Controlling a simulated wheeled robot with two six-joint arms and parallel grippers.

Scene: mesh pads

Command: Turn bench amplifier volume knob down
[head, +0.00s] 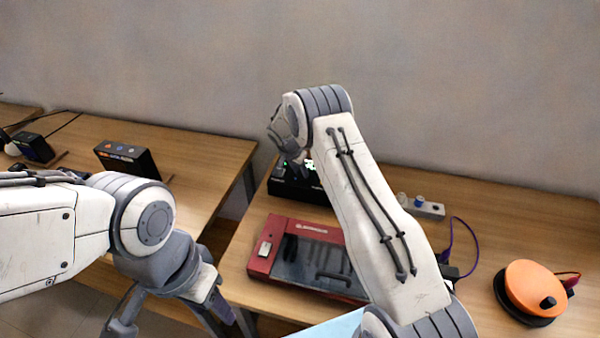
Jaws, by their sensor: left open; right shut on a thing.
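The bench amplifier looks to be the black box (298,191) with a small green light, at the back left of the right-hand table. My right arm reaches over the table, and its wrist bends down to the amplifier. My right gripper (294,160) is at the top of the box, mostly hidden by its own wrist. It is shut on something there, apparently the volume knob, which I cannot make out. My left gripper (221,314) is open and empty, pointing down in front of the gap between the tables.
A red device with a dark clear lid (300,258) lies in front of the amplifier. An orange-topped round device (537,288) is at right. A power strip (420,206) lies behind my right arm. A black box (128,159) stands on the left table.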

